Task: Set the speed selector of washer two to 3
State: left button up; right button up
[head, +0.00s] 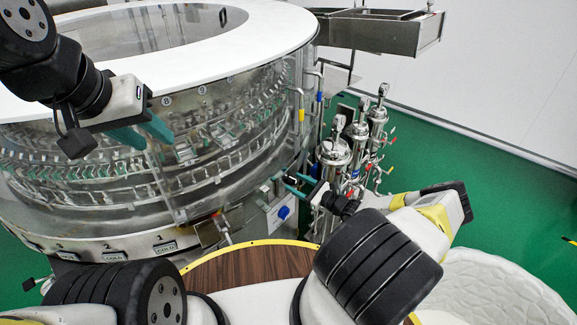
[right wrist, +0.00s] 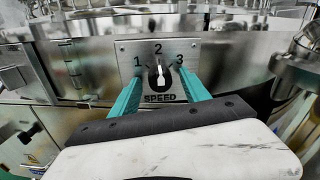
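The speed selector, a black knob with a white pointer (right wrist: 159,75), sits on a metal plate (right wrist: 126,49) marked 1, 2, 3 and SPEED in the right wrist view. Its pointer stands roughly upright, toward the 2. My right gripper (right wrist: 158,80) is open, its teal fingers on either side of the knob and apart from it as far as I can see. In the head view my right gripper (head: 291,187) is at the washer's right side, and the knob is hard to make out. My left gripper (head: 155,128) is open and empty in front of the drum.
The large round washer (head: 200,175) has a white top ring (head: 265,30). A blue knob (head: 284,212) is on a panel below my right gripper. Metal cylinders with thin pipes (head: 336,150) stand close on the right. Green floor (head: 480,170) is clear further right.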

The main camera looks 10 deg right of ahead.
grip_shut()
jog(key=shift+m, duration=0.3)
jog(key=shift+w+d+r+m+g, duration=0.1)
jog(key=shift+m+g, duration=0.05)
jog(key=shift+m, duration=1.85)
jog(key=shift+d+m+g, duration=0.1)
jog(key=shift+m+g, duration=0.05)
jog(key=shift+m, duration=1.85)
jog(key=shift+o, duration=0.4)
grip_release()
jog(key=shift+a, duration=0.1)
